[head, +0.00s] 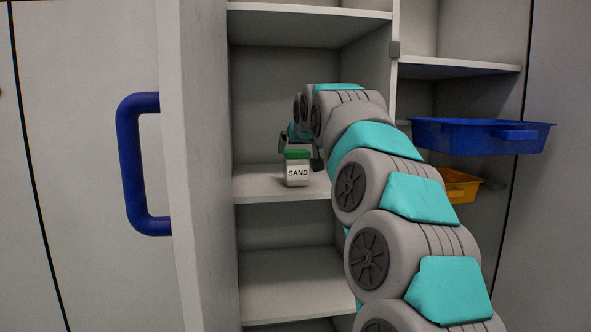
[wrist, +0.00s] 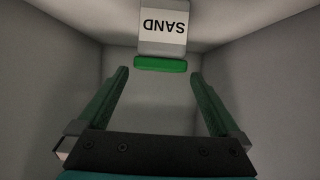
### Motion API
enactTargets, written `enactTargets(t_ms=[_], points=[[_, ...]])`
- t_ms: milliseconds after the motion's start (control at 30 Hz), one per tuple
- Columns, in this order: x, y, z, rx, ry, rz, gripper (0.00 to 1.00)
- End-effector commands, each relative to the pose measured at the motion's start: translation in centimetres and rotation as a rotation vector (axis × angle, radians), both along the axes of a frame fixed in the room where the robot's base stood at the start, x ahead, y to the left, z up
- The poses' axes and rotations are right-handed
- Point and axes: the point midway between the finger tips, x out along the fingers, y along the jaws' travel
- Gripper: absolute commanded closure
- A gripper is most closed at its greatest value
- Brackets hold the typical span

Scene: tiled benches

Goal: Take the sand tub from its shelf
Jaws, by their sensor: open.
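The sand tub (head: 298,174) is a small pale container with a green lid and a label reading SAND. It stands upright on the middle shelf (head: 262,184) of the open cupboard. In the wrist view the tub (wrist: 163,32) appears upside down at the top, its green lid towards my gripper. My gripper (wrist: 158,74) is open and empty, with one finger on each side of the lid's line and the lid just beyond the fingertips. In the head view my gripper (head: 299,149) is at the lid's height; whether it touches the tub cannot be told.
The cupboard door (head: 203,170) stands open on the left, near my arm, with a blue handle (head: 132,165). A vertical divider bounds the compartment on the right. Beyond it are a blue tray (head: 470,136) and an orange bin (head: 458,187). The shelf around the tub looks clear.

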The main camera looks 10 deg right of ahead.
Motion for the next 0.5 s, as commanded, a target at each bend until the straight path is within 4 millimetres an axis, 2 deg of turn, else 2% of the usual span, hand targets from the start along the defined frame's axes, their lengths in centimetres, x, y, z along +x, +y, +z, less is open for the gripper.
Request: enactTargets(t_ms=[233,500], points=[[0.3,0.0,-0.1,0.0,0.0,0.001,0.0],[2.3,0.0,-1.0,0.001,-0.001,0.0,0.0]])
